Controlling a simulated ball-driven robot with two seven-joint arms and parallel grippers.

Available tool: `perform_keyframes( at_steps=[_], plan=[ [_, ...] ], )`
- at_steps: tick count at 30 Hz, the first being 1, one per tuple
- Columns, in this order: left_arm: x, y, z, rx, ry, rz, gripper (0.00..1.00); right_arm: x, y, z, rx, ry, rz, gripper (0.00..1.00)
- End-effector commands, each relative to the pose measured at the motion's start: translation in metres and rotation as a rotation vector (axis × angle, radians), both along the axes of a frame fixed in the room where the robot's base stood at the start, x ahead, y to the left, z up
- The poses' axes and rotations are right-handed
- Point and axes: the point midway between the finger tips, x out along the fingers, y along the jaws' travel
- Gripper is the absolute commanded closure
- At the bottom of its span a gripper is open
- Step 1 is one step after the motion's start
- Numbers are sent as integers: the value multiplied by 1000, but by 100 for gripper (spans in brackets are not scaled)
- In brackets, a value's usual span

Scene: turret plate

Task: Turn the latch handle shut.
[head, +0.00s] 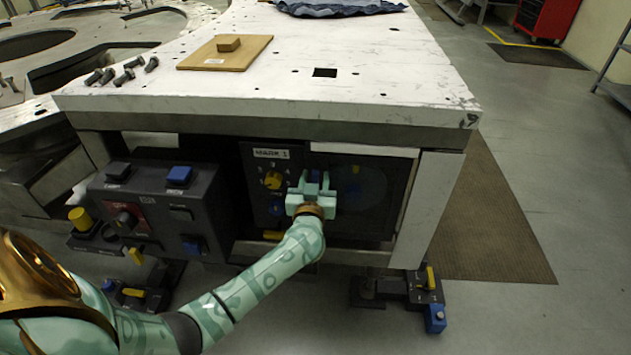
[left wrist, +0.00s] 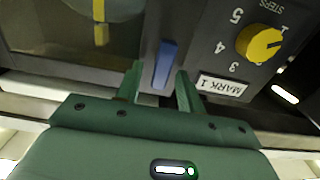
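The blue latch handle (left wrist: 165,64) is a short bar on the dark front of the machine, beside the glazed door (left wrist: 45,35). It stands nearly upright in the left wrist view, between the two green fingertips of my left gripper (left wrist: 157,78). A gap shows on its left side, so the fingers are open around it and not clamped. In the head view my left gripper (head: 314,184) reaches the front panel under the table and mostly hides the handle; some blue shows between its fingers. My right gripper is not in view.
A yellow dial (head: 272,180) under a MARK 1 label (head: 271,153) sits left of my gripper. A grey control box (head: 150,212) stands further left. The white tabletop (head: 390,60) overhangs the panel. A floor fixture (head: 420,290) with a yellow lever is at lower right.

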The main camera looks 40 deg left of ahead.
Motion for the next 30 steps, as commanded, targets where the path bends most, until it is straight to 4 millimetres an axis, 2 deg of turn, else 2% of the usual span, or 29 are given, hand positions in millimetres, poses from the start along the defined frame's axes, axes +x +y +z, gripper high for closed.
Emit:
perform_keyframes(
  at_steps=[2, 6, 20, 30],
  plan=[
    [0, 0, 0, 0, 0, 0, 62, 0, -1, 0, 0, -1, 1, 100],
    [0, 0, 0, 0, 0, 0, 100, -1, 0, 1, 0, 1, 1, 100],
    [-1, 1, 1, -57, -34, 0, 100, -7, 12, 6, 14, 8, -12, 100],
    [-3, 3, 1, -277, -168, 0, 100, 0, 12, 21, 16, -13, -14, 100]
  ],
)
